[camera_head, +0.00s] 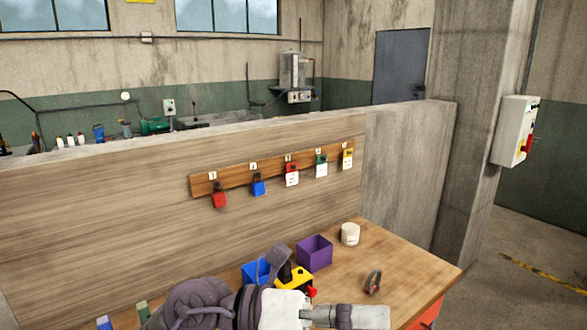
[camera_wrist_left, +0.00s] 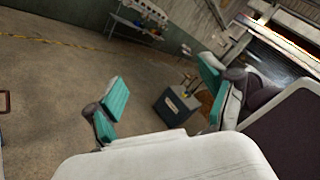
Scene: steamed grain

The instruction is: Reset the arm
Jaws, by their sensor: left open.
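My left arm (camera_head: 205,303) comes in along the bottom of the head view, in front of the workbench. Its fingers cannot be clearly made out there. In the left wrist view my left gripper (camera_wrist_left: 163,80) is open, with teal finger pads spread apart and nothing between them. Bare floor shows past the fingers. My right gripper is in neither view.
The wooden workbench (camera_head: 425,272) carries a purple bin (camera_head: 314,253), a blue bin (camera_head: 255,272), a white cup (camera_head: 350,234) and a yellow-and-black item (camera_head: 296,277). Several padlocks hang on a wooden rail (camera_head: 235,178) behind it. Open floor (camera_head: 525,255) lies right.

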